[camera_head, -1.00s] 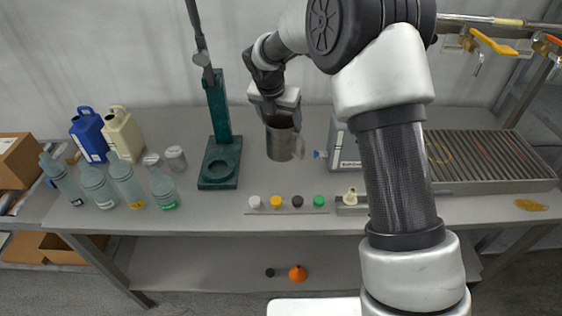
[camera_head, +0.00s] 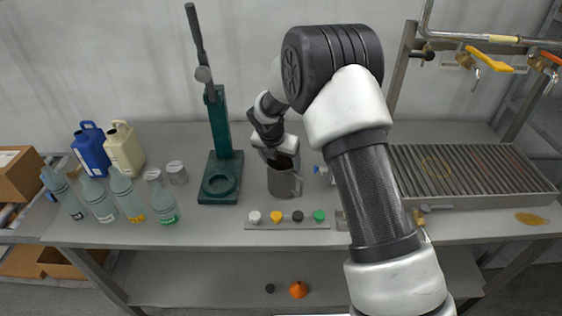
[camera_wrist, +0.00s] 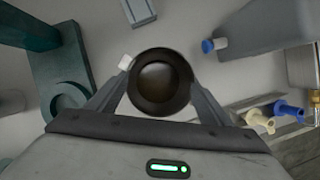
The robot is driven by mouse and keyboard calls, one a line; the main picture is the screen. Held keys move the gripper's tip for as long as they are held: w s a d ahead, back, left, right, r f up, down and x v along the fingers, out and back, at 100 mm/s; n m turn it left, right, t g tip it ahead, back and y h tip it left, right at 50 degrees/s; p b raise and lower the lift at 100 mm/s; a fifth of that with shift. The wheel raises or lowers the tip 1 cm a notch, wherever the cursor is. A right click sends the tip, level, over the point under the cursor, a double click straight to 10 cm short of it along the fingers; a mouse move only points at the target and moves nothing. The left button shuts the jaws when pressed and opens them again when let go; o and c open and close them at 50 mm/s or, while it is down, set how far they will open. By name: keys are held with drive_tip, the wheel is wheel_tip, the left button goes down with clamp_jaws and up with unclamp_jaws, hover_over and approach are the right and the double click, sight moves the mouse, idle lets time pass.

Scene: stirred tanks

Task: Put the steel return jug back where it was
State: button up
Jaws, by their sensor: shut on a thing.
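The steel return jug (camera_head: 284,182) is a grey metal jug with a side handle, upright in the middle of the bench behind the row of coloured caps. My gripper (camera_head: 280,160) comes from above and is shut on the jug near its rim. In the wrist view my gripper (camera_wrist: 163,95) has one finger on each side of the jug (camera_wrist: 160,82), and I look down into its dark round mouth. I cannot tell whether the jug's base touches the bench.
A green press stand (camera_head: 219,180) is left of the jug. White, yellow, black and green caps (camera_head: 276,217) lie in front. Several bottles (camera_head: 128,195) and two jerrycans (camera_head: 124,150) stand at left. A slatted drain tray (camera_head: 470,172) is at right.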

drive_tip(key=shift+f, duration=0.1)
drive_tip(key=o, duration=2.1)
drive_tip(key=shift+c, duration=0.2)
